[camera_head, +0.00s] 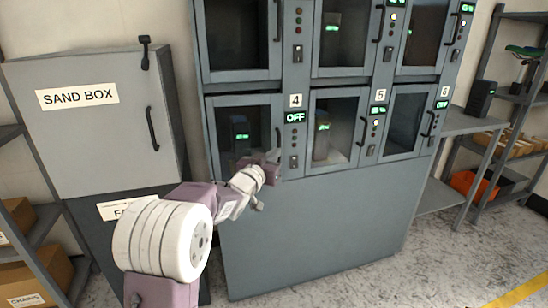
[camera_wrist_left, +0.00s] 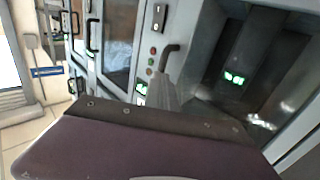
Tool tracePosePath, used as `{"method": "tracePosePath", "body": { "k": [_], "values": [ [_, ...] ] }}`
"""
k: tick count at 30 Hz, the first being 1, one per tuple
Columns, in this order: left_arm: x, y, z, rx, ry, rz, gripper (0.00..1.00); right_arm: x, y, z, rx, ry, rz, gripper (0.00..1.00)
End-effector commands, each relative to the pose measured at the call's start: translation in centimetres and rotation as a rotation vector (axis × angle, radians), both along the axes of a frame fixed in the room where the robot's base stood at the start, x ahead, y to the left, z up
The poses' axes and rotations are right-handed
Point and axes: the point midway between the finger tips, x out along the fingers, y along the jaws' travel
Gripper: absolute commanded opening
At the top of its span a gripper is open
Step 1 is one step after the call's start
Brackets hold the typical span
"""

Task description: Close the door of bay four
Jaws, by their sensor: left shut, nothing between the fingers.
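The bay four door (camera_head: 243,104) is the glass-fronted door at the lower left of the grey cabinet, beside the number 4 label (camera_head: 295,100) and a green OFF display (camera_head: 295,118). I cannot clearly tell whether it stands slightly ajar or flush. A green-lit unit shows behind the glass. My left gripper (camera_head: 273,157) is shut and empty at the door's lower right, just below the handle; contact is unclear. My right gripper is out of view.
The bay five door (camera_head: 335,92) is directly right, and further bays are above. A sand box cabinet (camera_head: 75,140) stands at the left. A grey side table (camera_head: 470,122) and shelves with boxes are at the right. Floor (camera_head: 440,255) is clear at the lower right.

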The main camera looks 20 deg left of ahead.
Motion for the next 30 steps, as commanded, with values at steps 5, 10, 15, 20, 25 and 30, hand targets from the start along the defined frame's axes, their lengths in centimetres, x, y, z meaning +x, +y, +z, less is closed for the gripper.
{"method": "tracePosePath", "body": {
  "k": [5, 10, 15, 20, 25, 30],
  "values": [
    [0.0, 0.0, 0.0, 0.000, 0.000, 0.000, 0.00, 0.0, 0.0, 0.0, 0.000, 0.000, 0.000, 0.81],
    [1.2, 0.2, 0.4, -0.001, 0.003, 0.000, 0.00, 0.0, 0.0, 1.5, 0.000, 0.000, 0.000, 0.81],
    [2.7, 0.6, 0.2, -0.001, 0.001, 0.000, 0.00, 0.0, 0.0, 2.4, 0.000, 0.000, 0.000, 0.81],
    [2.8, 0.7, 0.2, -0.001, -0.004, 0.000, 0.00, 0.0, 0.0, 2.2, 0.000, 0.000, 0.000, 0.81],
    [2.8, 0.7, 0.3, -0.001, -0.006, 0.000, 0.00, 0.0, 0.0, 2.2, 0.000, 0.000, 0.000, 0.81],
    [2.9, 0.4, 0.3, -0.002, -0.006, -0.001, 0.00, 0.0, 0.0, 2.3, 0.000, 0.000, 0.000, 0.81]
  ]
}}
